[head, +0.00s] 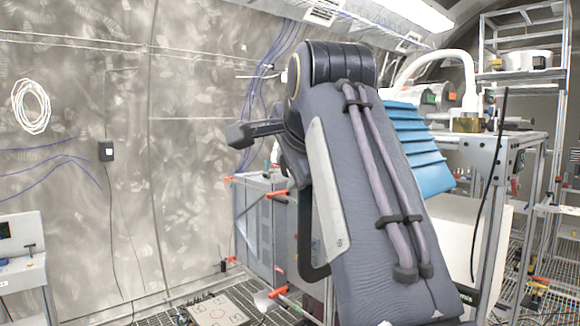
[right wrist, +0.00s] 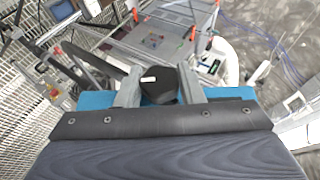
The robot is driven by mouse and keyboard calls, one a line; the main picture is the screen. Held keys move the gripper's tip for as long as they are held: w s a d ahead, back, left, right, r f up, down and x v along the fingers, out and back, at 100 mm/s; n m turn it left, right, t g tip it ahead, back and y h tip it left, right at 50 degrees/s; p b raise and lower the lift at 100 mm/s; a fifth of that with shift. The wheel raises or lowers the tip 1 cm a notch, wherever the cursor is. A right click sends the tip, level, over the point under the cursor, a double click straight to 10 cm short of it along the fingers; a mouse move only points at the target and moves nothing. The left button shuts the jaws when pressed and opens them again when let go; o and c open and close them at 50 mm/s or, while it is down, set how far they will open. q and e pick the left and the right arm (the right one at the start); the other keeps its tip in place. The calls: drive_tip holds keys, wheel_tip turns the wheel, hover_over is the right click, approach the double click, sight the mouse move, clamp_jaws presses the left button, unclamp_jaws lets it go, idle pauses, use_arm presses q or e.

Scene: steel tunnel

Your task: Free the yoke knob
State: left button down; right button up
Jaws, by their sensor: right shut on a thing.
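My right gripper (right wrist: 159,76) shows in the right wrist view, with two grey fingers shut on a black knob (right wrist: 158,90). The knob has a short white mark on top and sits between the fingers, one on each side. Its lower part and whatever it may be fixed to are hidden. In the head view my right arm fills the middle, and I cannot make out the knob or the fingertips behind it. My left gripper is not in view.
A grey cabinet (head: 258,222) with orange handles stands beside my arm. A metal rack (head: 530,150) with equipment is at the right. A lit machine (head: 20,262) stands at the left edge. A flat panel (head: 218,314) lies low in front. The tunnel wall carries a coiled white cable (head: 31,107).

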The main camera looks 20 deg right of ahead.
drive_tip(key=shift+f, duration=0.1)
drive_tip(key=o, duration=1)
drive_tip(key=shift+v, duration=3.9)
